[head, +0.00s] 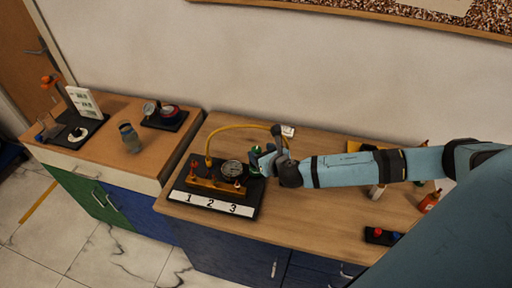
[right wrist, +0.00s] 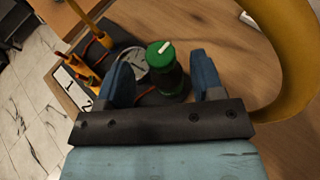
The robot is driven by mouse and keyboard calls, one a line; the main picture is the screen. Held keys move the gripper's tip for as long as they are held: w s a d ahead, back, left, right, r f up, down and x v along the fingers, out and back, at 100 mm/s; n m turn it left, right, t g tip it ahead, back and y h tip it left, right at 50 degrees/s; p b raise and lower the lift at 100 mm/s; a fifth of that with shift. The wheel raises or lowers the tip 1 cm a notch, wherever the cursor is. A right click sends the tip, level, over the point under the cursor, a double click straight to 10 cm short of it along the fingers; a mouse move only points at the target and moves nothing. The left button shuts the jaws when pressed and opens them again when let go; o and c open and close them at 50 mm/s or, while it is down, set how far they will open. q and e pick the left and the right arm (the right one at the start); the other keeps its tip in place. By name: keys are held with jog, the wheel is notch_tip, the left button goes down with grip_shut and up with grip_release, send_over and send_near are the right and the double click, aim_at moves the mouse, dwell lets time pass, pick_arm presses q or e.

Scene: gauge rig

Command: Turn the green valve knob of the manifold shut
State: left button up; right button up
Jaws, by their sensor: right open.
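The manifold (head: 208,188) is an orange block on a black base, with a strip numbered 1, 2, 3 (head: 212,203) along its front. A round gauge (head: 232,169) stands on it, and it also shows in the right wrist view (right wrist: 132,60). The green valve knob (right wrist: 160,53) has a white pointer bar on its top and sits on a dark post. My right gripper (right wrist: 162,80) is open, with one blue finger on each side of the knob and its post. I cannot tell whether the fingers touch it.
A yellow hose (head: 240,127) arches behind the manifold and passes close to my right gripper. On the right of the table are an orange bottle (head: 429,201) and a black box with red and blue buttons (head: 381,236). A glass jar (head: 129,138) stands on the left cabinet.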

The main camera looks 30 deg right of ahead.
aim_at(257, 150)
jog(key=shift+x, duration=1.95)
jog(key=c, duration=0.9)
